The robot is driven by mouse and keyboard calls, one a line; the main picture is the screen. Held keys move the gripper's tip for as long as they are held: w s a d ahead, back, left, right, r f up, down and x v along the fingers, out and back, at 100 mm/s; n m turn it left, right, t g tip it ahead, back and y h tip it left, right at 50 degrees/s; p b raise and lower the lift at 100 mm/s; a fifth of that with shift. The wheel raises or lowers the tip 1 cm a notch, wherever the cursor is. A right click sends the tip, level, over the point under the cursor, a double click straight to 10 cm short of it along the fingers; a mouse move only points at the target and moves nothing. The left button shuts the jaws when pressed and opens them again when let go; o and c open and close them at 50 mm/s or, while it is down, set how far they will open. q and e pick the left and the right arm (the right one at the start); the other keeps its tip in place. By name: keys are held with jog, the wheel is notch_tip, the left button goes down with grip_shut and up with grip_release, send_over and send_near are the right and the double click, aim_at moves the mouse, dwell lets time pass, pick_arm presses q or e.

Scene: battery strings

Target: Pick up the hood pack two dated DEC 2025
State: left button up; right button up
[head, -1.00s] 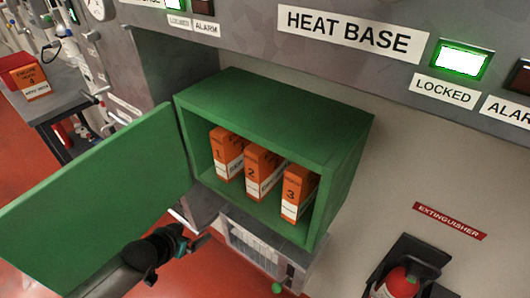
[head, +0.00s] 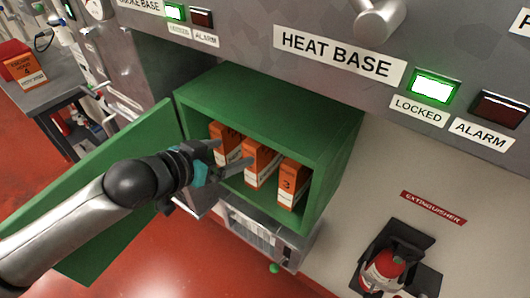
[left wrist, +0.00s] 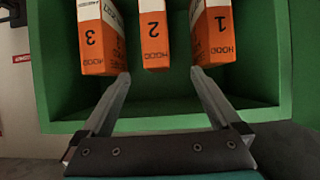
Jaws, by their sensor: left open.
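Orange-and-white hood pack 2 (head: 263,163) stands in the middle of a row inside an open green cabinet (head: 265,98). It also shows in the left wrist view (left wrist: 153,42), numbered 2; its date is not readable. Pack 1 (head: 222,131) and pack 3 (head: 292,181) stand on either side. My left gripper (head: 234,152) is open and empty at the cabinet's mouth. In the left wrist view its fingertips (left wrist: 160,73) point toward the gaps beside pack 2, and I see no contact with it. My right gripper is not in view.
The green door (head: 140,145) hangs open at left, behind my left arm. A fire extinguisher (head: 383,268) is on the wall at lower right. Another orange pack, numbered 4 (head: 28,75), stands on a grey bench at far left.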

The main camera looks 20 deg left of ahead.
aim_at(246, 147)
pick_arm(q)
jog(key=x, duration=0.6)
jog(key=shift+w+d+f, duration=0.1)
jog(key=shift+w+f, duration=0.05)
jog(key=shift+w, duration=0.2)
jog(key=shift+d+x, duration=0.15)
jog(key=shift+x, duration=1.3)
jog(key=shift+d+x, duration=0.15)
jog(key=shift+x, duration=1.3)
jog(key=shift+s, duration=0.1)
grip_shut()
jog(key=shift+r, duration=0.25)
